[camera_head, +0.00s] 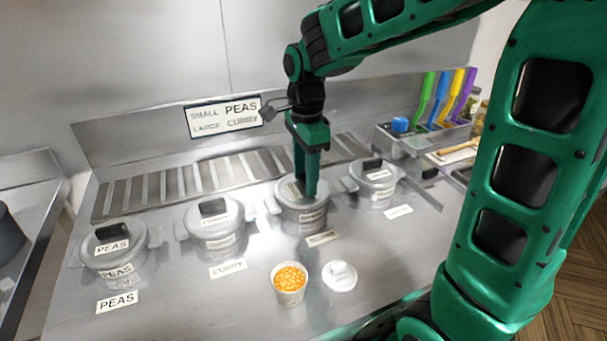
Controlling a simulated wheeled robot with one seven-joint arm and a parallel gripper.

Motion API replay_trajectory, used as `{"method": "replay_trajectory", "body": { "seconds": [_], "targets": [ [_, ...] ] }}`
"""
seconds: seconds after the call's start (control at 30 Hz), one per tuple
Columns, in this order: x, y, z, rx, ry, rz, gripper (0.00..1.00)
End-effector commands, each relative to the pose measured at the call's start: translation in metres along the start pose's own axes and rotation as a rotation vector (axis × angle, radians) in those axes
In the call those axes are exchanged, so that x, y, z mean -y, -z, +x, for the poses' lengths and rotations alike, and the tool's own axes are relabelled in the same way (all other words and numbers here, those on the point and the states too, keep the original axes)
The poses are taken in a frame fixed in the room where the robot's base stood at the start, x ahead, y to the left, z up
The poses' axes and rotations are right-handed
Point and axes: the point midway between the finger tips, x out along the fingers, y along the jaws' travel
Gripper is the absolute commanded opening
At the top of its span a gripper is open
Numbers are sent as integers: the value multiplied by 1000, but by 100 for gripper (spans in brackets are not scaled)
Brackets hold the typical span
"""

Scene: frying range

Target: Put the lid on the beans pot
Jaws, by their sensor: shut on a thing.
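My gripper (306,190) points down over the third grey pot (303,218) from the left. It is shut on the grip of that pot's grey lid (288,193), and the fingers hide the grip itself. The lid lies at the pot's rim; I cannot tell whether it is fully seated. The pot's label and the table label in front of it (323,237) are too blurred to read, so I cannot confirm which pot is the beans pot.
Lidded pots stand either side: peas pot (117,262), curry pot (216,236) and a right-hand pot (375,188). In front are an open tub of orange food (289,283) and a small white lid (340,276). A bin with coloured handles (425,135) stands at back right.

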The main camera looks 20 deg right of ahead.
Motion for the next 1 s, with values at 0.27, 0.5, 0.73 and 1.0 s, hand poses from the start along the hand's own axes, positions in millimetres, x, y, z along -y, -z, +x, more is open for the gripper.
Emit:
{"method": "replay_trajectory", "body": {
  "seconds": [0.27, 0.5, 0.73, 1.0],
  "targets": [
    [0, 0, 2, 0, 0, 0, 21],
    [0, 0, 2, 0, 0, 0, 50],
    [0, 0, 2, 0, 0, 0, 67],
    [0, 0, 2, 0, -1, 1, 85]
  ]
}}
